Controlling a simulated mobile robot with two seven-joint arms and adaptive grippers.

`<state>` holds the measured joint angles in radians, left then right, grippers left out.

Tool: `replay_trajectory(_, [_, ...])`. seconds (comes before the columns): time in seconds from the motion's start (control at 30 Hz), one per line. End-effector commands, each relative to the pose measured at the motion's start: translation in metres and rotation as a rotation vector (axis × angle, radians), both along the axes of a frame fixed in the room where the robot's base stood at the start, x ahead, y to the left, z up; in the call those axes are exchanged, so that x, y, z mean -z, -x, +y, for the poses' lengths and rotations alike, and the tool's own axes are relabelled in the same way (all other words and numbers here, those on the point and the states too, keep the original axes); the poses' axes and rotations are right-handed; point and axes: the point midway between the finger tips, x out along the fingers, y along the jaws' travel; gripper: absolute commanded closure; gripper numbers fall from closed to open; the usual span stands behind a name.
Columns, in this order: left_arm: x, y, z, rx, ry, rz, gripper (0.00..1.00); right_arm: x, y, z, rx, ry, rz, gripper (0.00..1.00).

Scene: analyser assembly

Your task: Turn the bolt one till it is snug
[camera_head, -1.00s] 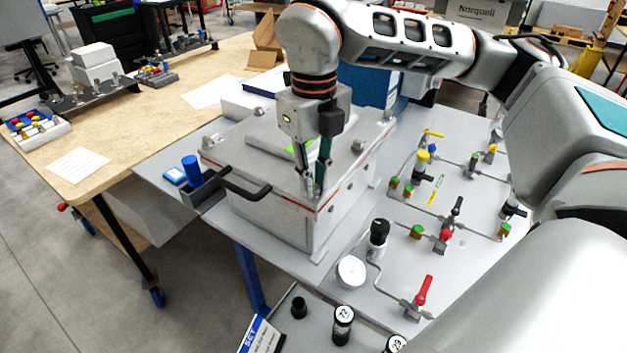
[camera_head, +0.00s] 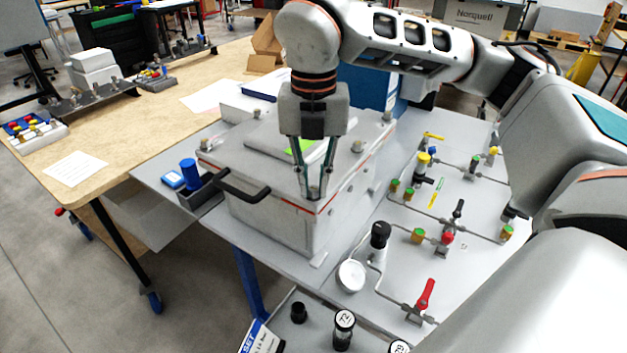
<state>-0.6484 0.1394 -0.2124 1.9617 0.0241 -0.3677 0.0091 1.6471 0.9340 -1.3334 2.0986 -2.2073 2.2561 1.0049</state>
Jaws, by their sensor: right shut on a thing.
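The grey analyser box (camera_head: 275,217) stands on the table with its lid on and a black handle (camera_head: 245,190) at its front left. My right gripper (camera_head: 313,193) points straight down at the lid's near corner. Its two fingers are shut on a small bolt (camera_head: 314,191) there, one finger on each side. The bolt is mostly hidden by the fingertips, so how deep it sits cannot be told. Other bolts show at the left corner (camera_head: 206,144), on the right side (camera_head: 357,146) and at the far right corner (camera_head: 387,117). My left gripper is not in view.
A panel of pipes and valves with a red lever (camera_head: 425,294) lies to the right of the box. A blue cylinder (camera_head: 190,172) stands in a dark tray at its left.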

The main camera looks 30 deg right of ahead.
Motion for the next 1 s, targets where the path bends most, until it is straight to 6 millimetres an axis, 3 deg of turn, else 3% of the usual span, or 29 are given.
replay_trajectory(0.53, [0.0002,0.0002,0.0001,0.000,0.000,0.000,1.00,-0.0022,-0.0016,0.0000,0.028,-0.001,-0.007,1.00])
replay_trajectory(0.6, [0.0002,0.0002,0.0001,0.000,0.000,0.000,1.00,-0.0022,-0.0014,-0.0001,0.027,-0.001,-0.007,0.73])
replay_trajectory(0.63, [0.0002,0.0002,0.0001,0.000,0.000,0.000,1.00,-0.0021,-0.0014,-0.0001,0.027,-0.001,-0.007,0.69])
replay_trajectory(1.0, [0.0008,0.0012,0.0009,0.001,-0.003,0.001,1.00,-0.0027,-0.0007,-0.0001,0.026,0.000,-0.003,0.69])
